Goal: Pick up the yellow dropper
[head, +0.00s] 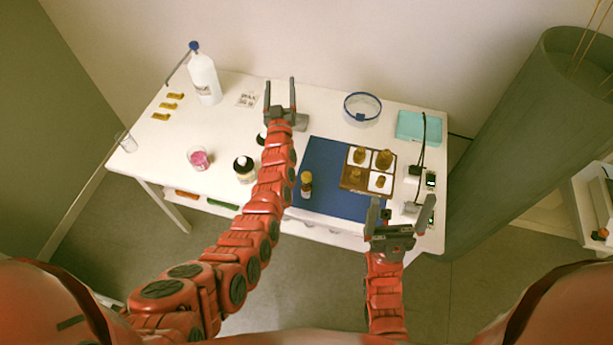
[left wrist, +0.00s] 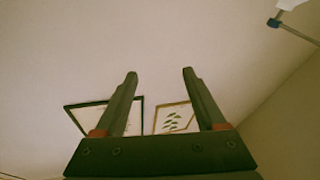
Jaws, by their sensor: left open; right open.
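No object is clearly recognisable as a yellow dropper. A small dark bottle with a yellow top (head: 306,182) stands on the blue mat (head: 322,158). Several yellow pieces (head: 168,105) lie in a group at the table's left side. My left gripper (head: 280,90) is open and empty over the back middle of the table, beyond the mat. My right gripper (head: 402,207) is open and looks empty near the front right, right of the small bottle.
A brown tray (head: 345,183) with several amber bottles stands on the mat. A white bottle (head: 204,80), pink jar (head: 199,158), dark jar (head: 244,168), clear round bowl (head: 362,108) and turquoise box (head: 419,127) stand around the table (head: 220,125). My left arm crosses the table's middle.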

